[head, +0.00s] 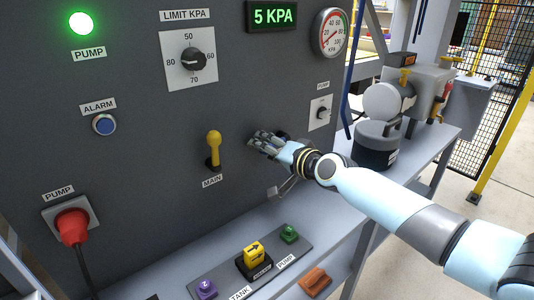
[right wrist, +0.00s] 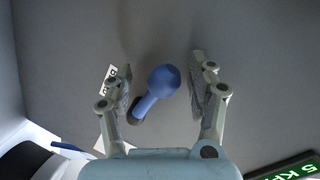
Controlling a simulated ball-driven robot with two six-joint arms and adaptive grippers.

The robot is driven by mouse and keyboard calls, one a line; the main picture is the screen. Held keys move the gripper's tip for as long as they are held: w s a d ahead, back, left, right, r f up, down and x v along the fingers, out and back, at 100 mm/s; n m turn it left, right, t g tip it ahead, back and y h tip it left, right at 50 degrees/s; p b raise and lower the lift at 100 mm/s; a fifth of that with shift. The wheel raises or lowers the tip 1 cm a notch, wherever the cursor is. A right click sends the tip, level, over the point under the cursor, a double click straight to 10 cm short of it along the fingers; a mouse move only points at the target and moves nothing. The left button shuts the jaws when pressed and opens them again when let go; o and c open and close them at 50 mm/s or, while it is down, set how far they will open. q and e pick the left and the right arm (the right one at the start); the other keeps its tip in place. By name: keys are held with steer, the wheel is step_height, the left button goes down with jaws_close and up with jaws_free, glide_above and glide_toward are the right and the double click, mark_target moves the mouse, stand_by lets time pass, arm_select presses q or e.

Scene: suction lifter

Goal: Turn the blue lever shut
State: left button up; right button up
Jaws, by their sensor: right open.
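The blue lever (right wrist: 163,80) shows in the right wrist view, with a round knob and a short stem slanting down-left to a dark slot on the grey panel. My right gripper (right wrist: 159,68) is open, with one finger on each side of the lever. A gap shows between the knob and each finger; I cannot tell how deep the knob sits between them. In the head view my right gripper (head: 263,143) is at the panel, right of the yellow MAIN lever (head: 213,148). The blue lever cannot be made out there. My left gripper is not in view.
The panel carries a limit dial (head: 194,60), a gauge (head: 330,34), a lit 5 KPA display (head: 273,16) and a red plug (head: 72,225). Below stands a shelf with a yellow TANK switch (head: 253,254) and coloured blocks. A grey canister (head: 376,146) stands right, behind my arm.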

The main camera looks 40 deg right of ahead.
steer(key=shift+c, duration=0.4)
steer(key=shift+a, duration=0.1)
steer(key=c, duration=0.9)
jaws_close()
steer(key=shift+f, duration=0.1)
